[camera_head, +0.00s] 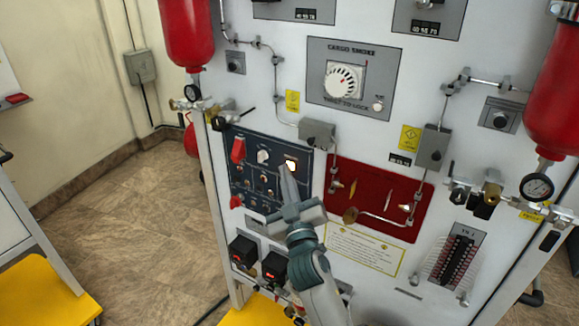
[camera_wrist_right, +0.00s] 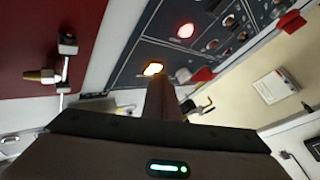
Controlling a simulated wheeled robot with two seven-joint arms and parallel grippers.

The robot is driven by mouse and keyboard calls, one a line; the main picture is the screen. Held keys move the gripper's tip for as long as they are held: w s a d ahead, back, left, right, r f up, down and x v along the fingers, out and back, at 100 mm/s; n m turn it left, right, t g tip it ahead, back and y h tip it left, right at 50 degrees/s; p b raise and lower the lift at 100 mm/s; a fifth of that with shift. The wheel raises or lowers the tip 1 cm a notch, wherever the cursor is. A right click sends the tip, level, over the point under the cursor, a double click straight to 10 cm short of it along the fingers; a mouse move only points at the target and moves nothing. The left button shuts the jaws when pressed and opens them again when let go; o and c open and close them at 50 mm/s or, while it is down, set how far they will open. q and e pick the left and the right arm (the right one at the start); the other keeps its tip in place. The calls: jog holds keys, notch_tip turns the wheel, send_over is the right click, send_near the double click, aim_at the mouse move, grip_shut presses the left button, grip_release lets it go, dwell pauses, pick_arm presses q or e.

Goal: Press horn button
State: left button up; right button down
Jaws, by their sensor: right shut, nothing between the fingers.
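The dark blue control panel (camera_head: 250,178) on the white trainer board carries knobs, small switches and a lit yellow-white button (camera_head: 291,166) at its upper right. The lit button also shows in the right wrist view (camera_wrist_right: 153,69). I cannot read its label, so I cannot tell for sure that it is the horn button. My right gripper (camera_head: 285,169) is shut and empty. Its fingertips are right beside the lit button; whether they touch it I cannot tell. My left gripper is not in view.
A red panel (camera_head: 345,172) with brass fittings and pipework is just right of the blue panel. Red guarded switches (camera_head: 238,150) stick out at the blue panel's left. A grey pipe box (camera_head: 317,132) juts out above. Red cylinders (camera_head: 187,32) hang at both sides.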

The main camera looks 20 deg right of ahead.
jog(key=shift+w+d, duration=0.1)
jog(key=shift+d, duration=0.05)
dwell(0.5)
jog(key=shift+s+a, duration=0.5)
jog(key=shift+a, duration=0.15)
jog(key=shift+s+a+b, duration=0.15)
jog(key=shift+s+a, duration=0.65)
jog(key=shift+a, duration=0.2)
jog(key=shift+s+a+b, duration=0.15)
jog(key=shift+s+a, duration=0.6)
jog(key=shift+a, duration=0.25)
